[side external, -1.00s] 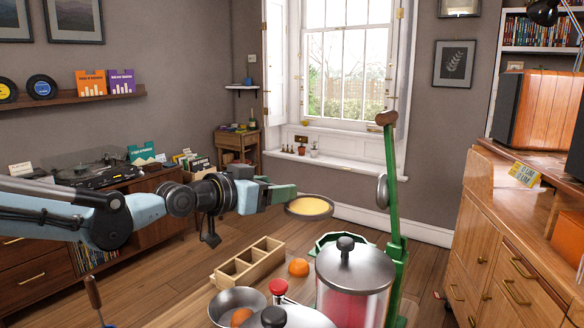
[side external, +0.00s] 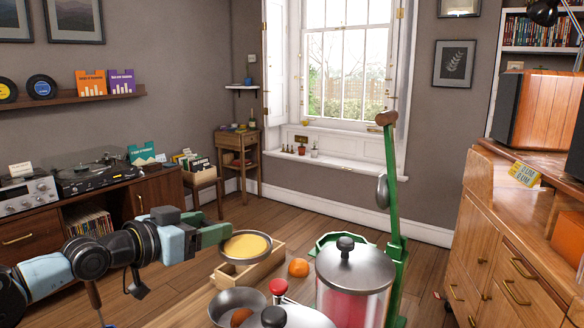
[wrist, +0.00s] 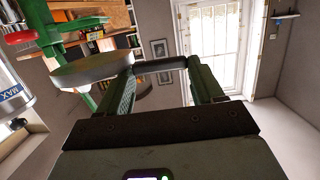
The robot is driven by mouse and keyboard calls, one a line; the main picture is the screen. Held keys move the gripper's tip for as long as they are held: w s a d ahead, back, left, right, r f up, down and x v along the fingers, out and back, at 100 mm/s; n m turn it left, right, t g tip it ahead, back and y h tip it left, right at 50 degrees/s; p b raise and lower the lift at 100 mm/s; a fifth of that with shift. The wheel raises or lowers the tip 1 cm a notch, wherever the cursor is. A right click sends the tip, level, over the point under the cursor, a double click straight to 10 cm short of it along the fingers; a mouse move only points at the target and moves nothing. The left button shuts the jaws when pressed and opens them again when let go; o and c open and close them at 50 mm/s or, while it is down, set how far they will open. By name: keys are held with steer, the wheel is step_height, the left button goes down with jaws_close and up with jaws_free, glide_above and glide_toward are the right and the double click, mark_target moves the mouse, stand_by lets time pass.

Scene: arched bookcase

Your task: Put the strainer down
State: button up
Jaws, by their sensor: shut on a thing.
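The strainer (side external: 247,246) is a round, shallow, dark-rimmed pan with a yellow inside. My gripper (side external: 224,233) is shut on it at its left side and holds it roughly level above the wooden divided box (side external: 264,271). In the wrist view the strainer (wrist: 92,71) shows as a grey disc on the left, with its dark handle running between the fingers of my gripper (wrist: 163,75). The strainer hides part of the box in the side view, and I cannot tell the exact gap below it.
A metal bowl (side external: 228,299) with an orange inside stands in front of the box. A loose orange (side external: 299,267) lies to the right. A lidded jar (side external: 352,284) with red contents and a tall green lever press (side external: 394,215) stand further right. A green tray (side external: 329,240) lies behind.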

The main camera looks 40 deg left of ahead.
steer(key=w+d+r+m+h, duration=0.1)
steer(key=w+d+r, duration=0.1)
steer(key=w+d, duration=0.3)
steer(key=w+d+r+m+h, duration=0.1)
steer(key=w+d, duration=0.4)
steer(key=w, duration=0.9)
steer(key=shift+w+r+h, duration=0.2)
steer(key=shift+r+h, duration=0.3)
steer(key=shift+r, duration=0.1)
step_height(320, 180, down, 10)
steer(key=shift+r, duration=0.2)
steer(key=shift+f, duration=0.1)
steer(key=o, duration=1.1)
steer(key=shift+o, duration=0.2)
